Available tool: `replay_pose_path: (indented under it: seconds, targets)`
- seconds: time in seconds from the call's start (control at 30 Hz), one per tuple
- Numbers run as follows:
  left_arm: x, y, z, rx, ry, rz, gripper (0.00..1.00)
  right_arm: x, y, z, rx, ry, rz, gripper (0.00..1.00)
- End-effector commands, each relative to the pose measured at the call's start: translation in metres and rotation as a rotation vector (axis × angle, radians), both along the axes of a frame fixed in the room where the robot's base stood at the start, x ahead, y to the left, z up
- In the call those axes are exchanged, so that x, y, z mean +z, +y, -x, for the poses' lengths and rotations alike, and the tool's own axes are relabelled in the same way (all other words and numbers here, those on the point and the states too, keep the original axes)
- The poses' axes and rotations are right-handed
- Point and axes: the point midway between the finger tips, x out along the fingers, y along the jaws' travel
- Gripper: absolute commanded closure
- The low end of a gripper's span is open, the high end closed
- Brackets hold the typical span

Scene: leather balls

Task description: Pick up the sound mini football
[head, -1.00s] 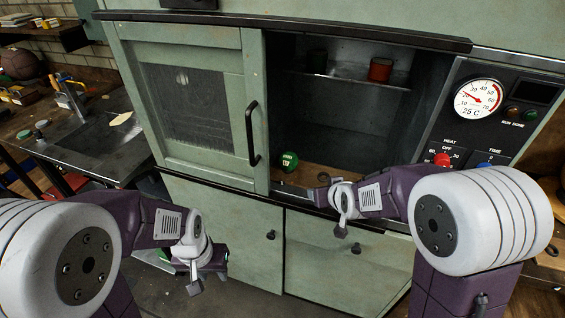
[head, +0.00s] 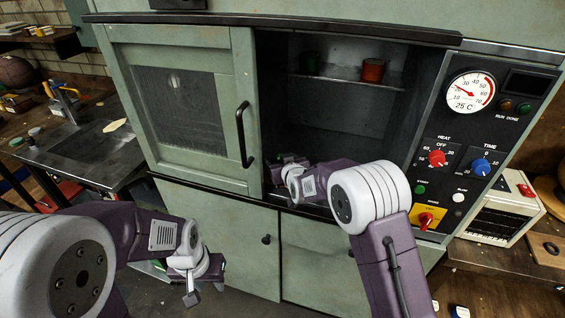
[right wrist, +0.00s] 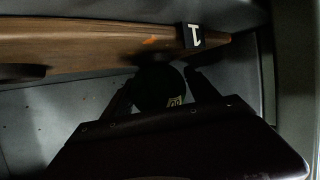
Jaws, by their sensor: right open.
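In the right wrist view a dark ball (right wrist: 160,88) with a small yellowish mark sits between the two fingers of my right gripper (right wrist: 162,90). The fingers are open on either side of it; contact cannot be told in the dim light. In the head view my right gripper (head: 287,165) is inside the open cabinet, low down near its floor, and covers the spot where the green ball lay. The ball is hidden or nearly hidden there. My left gripper (head: 192,270) hangs in front of the lower cabinet doors, away from the ball; its jaws are unclear.
A wooden board (right wrist: 90,42) with a black label "1" lies by the ball. The sliding door (head: 185,105) covers the cabinet's left half. A shelf (head: 345,80) with a red can (head: 373,70) is above my right gripper. A control panel (head: 470,140) is at right.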

Motion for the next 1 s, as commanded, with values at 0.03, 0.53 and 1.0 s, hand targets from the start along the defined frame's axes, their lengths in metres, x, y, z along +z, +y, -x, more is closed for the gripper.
replay_pose_path:
  seconds: [0.03,0.53,1.0]
  targets:
    - [0.001,0.000,0.000,0.000,0.000,0.000,0.64,-0.002,0.001,-0.005,0.000,0.000,0.000,0.32]
    - [0.000,0.000,0.000,0.000,0.000,0.000,0.64,-0.003,0.002,-0.008,0.000,-0.001,0.000,0.87]
    - [0.002,0.000,0.000,0.000,0.000,0.000,0.64,0.030,0.002,-0.008,-0.001,-0.004,-0.001,0.87]
